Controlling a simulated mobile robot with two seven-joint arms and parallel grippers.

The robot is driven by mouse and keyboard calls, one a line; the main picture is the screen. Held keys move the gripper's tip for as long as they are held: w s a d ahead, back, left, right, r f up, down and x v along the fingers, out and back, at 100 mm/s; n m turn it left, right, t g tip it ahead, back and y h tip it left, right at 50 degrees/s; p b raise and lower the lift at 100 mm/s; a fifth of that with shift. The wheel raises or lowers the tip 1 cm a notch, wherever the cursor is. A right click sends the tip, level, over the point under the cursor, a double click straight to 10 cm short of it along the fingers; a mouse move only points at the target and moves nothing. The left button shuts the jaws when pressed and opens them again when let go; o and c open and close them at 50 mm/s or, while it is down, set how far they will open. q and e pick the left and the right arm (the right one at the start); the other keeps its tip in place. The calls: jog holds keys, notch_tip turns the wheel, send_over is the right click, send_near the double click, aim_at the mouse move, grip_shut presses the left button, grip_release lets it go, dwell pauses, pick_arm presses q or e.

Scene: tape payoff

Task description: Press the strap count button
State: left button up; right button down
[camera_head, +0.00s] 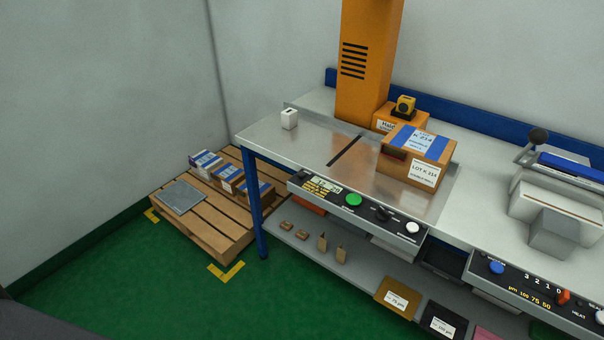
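A dark control panel (328,196) is on the table's front edge, below the orange strapping column. It carries a small display (323,186), a round green button (354,200), a black knob (382,214) and a round white button (412,228). The small labels beside them are too small to read, so I cannot tell which one is the strap count button. A second panel (530,293) at the lower right has a blue button (496,267), an orange-red selector (563,297) and a white button (600,317). Neither of my grippers is in view.
A taped carton (419,172) stands on the table (280,145) beside the orange column (368,60). A grey machine (556,205) stands at the right. A pallet (213,232) with boxes is on the floor. Space before the panels looks clear.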

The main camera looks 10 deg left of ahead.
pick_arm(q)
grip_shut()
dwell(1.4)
